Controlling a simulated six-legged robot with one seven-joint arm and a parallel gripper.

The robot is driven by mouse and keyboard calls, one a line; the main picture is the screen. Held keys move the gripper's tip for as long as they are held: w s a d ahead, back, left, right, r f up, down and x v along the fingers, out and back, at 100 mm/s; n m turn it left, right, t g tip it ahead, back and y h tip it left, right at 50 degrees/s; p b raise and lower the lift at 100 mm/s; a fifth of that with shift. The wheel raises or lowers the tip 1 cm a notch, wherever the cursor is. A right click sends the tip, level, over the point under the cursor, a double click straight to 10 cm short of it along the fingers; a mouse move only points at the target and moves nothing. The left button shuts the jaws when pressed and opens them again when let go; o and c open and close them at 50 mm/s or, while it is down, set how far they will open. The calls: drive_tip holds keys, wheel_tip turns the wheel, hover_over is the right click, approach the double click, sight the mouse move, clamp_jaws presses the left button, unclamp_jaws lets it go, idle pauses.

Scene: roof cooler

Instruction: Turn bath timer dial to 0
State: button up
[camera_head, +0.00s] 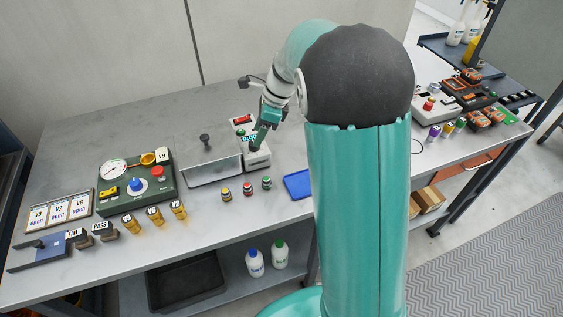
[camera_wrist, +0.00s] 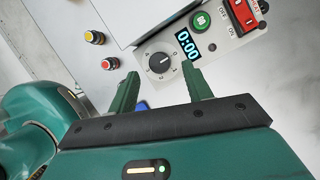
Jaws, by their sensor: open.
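The bath timer dial (camera_wrist: 160,62) is a round black knob with a white pointer mark, on a light grey panel (camera_wrist: 222,42). Small numbers ring the knob, too small to read surely. The display (camera_wrist: 187,45) beside it reads 0:00. My gripper (camera_wrist: 163,76) is open and empty, with one green finger on each side just short of the knob; I cannot tell whether either touches it. In the head view my gripper (camera_head: 256,147) is over the timer unit (camera_head: 257,162) and hides the knob there.
A metal lidded bath (camera_head: 212,172) stands left of the timer. Several small capped jars (camera_head: 247,188) and a blue tray (camera_head: 298,184) are in front. The panel also has a green button (camera_wrist: 201,20) and a red switch (camera_wrist: 243,14). A green control box (camera_head: 136,185) is farther left.

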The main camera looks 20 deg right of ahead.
drive_tip(key=v, duration=1.1)
drive_tip(key=s+a+r+n+t+h, duration=0.1)
drive_tip(key=s+a+n+t+h, duration=0.1)
drive_tip(key=s+n, duration=0.7)
drive_tip(key=s+a+r+n+t+h, duration=0.1)
drive_tip(key=s+a+n, duration=0.4)
drive_tip(key=s+n, duration=0.5)
drive_tip(key=shift+s+r+t+h, duration=0.4)
drive_tip(key=shift+s+r+t, duration=0.15)
drive_tip(key=shift+s, duration=1.7)
